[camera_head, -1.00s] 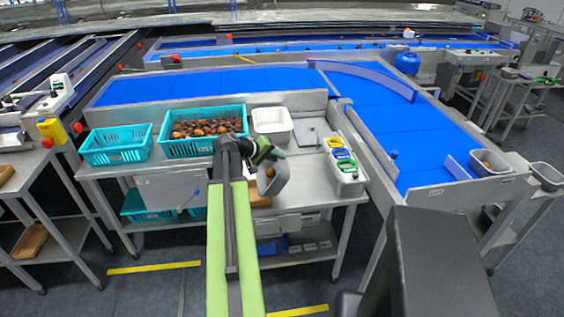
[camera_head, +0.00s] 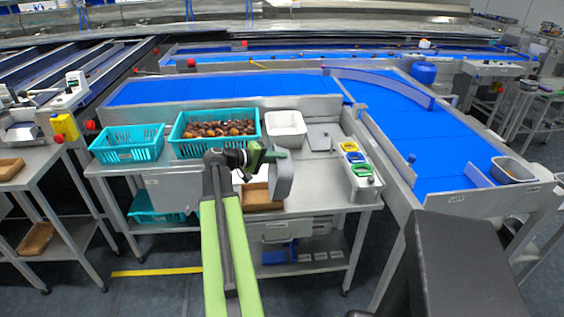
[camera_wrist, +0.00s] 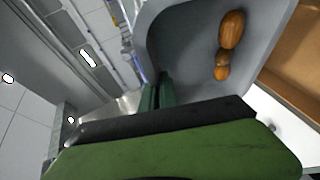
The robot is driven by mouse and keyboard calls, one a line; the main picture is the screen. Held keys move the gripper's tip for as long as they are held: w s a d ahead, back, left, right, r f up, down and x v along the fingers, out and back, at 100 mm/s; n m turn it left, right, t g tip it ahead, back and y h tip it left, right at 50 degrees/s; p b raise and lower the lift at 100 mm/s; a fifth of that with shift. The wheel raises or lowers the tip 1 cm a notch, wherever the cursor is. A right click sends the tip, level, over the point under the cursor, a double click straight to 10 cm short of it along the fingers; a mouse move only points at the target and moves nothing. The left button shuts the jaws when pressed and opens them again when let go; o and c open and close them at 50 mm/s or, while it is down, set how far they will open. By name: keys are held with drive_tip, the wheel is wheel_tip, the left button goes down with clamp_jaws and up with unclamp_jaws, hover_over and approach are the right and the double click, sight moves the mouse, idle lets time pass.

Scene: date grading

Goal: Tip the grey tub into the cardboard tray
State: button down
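The grey tub (camera_head: 283,180) hangs from my gripper (camera_head: 268,156) above the steel table, and it looks tilted. My gripper (camera_wrist: 160,92) appears closed on the tub's wall. In the wrist view the inside of the tub (camera_wrist: 180,45) shows, with two or three brown dates (camera_wrist: 231,30) lying in it. The cardboard tray (camera_head: 258,197) lies on the table's front part, below and left of the tub in the head view, partly hidden by my arm and the tub. Its brown surface (camera_wrist: 297,55) shows at the right of the wrist view.
A teal crate (camera_head: 215,152) full of dates, an empty teal crate (camera_head: 127,150) and a white tub (camera_head: 286,128) stand behind. A holder (camera_head: 362,181) with coloured items is on the right. Another grey tub (camera_head: 513,170) sits at the blue belt's end.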

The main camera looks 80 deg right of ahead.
drive_tip(key=w+a+f+n+g+h+b, duration=0.1)
drive_tip(key=w+a+n+g+h+b, duration=0.1)
drive_tip(key=b, duration=0.9)
drive_tip(key=w+a+f+n+g+h+b, duration=0.2)
drive_tip(key=w+n+g+h+b, duration=0.1)
drive_tip(key=w+b, duration=0.6)
drive_tip(key=shift+a+f+g+h+b, duration=0.25)
drive_tip(key=shift+g+h+b, duration=0.25)
drive_tip(key=shift+h+b, duration=0.85)
idle(0.3)
drive_tip(key=shift+w, duration=0.2)
idle(0.9)
wheel_tip(320, 180, up, 5)
drive_tip(key=p, duration=0.5)
